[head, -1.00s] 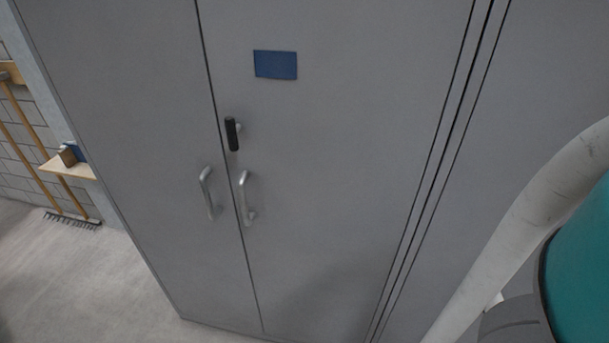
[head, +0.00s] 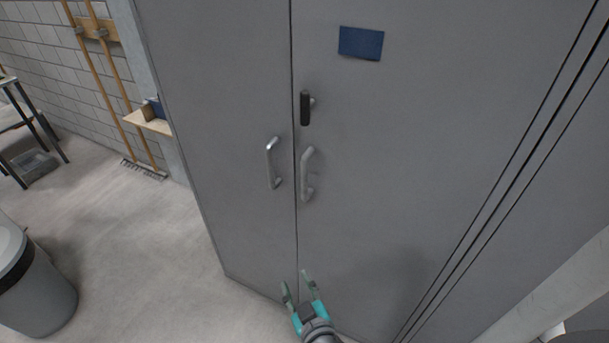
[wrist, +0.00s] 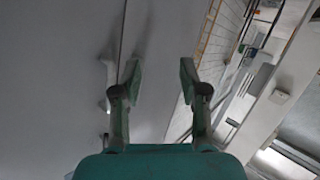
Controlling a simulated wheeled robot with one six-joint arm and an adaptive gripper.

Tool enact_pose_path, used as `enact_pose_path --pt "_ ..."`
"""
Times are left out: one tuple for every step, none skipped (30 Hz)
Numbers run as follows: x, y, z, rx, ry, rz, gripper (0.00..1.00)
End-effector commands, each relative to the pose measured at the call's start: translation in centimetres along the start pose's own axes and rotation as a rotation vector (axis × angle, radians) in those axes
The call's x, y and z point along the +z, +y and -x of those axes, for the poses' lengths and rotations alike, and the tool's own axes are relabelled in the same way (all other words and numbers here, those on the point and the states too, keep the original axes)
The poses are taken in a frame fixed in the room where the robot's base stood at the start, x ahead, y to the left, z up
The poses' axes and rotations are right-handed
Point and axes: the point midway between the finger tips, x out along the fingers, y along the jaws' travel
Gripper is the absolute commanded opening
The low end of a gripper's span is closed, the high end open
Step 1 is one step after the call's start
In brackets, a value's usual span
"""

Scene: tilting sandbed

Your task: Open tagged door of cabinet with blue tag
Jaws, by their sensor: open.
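The grey cabinet has two doors, both shut, in the head view. A blue tag (head: 361,43) is on the right door (head: 400,150). That door has a silver bar handle (head: 307,174) near the middle seam and a black latch handle (head: 305,107) above it, upright. The left door (head: 220,110) has its own silver handle (head: 273,163). My gripper (head: 297,287) is open and empty, low in front of the cabinet, below the handles and apart from them. Its two fingers also show in the wrist view (wrist: 160,85), spread, with a blurred silver handle (wrist: 107,85) left of them.
A grey bin (head: 35,285) stands on the floor at the left. The floor (head: 150,235) between bin and cabinet is clear.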

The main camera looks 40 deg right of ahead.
Motion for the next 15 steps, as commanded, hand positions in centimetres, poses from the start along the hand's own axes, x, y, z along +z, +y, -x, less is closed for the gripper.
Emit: enact_pose_path --pt "-1.6 0.4 -1.3 0.046 0.015 -0.016 0.43" --pt "-2.4 0.7 -1.9 0.077 0.021 -0.025 0.43" --pt "-3.5 1.1 -2.8 0.118 0.028 -0.039 0.43" --pt "-4.3 1.5 -3.3 0.150 0.035 -0.051 0.43" --pt "-5.2 1.9 -3.8 0.183 0.042 -0.065 0.43" --pt "-6.4 2.4 -4.4 0.226 0.052 -0.084 0.43" --pt "-7.3 2.8 -4.8 0.260 0.060 -0.101 0.43" --pt "-8.2 3.2 -5.2 0.294 0.069 -0.118 0.43" --pt "-9.4 3.8 -5.6 0.339 0.080 -0.142 0.43" --pt "-10.3 4.2 -5.9 0.372 0.090 -0.163 0.43" --pt "-11.2 4.7 -6.1 0.404 0.099 -0.182 0.43" --pt "-12.3 5.2 -6.2 0.445 0.111 -0.209 0.43" --pt "-13.1 5.5 -6.3 0.474 0.119 -0.229 0.43" --pt "-13.7 5.9 -6.4 0.501 0.128 -0.247 0.43" --pt "-14.6 6.3 -6.4 0.533 0.138 -0.269 0.43"
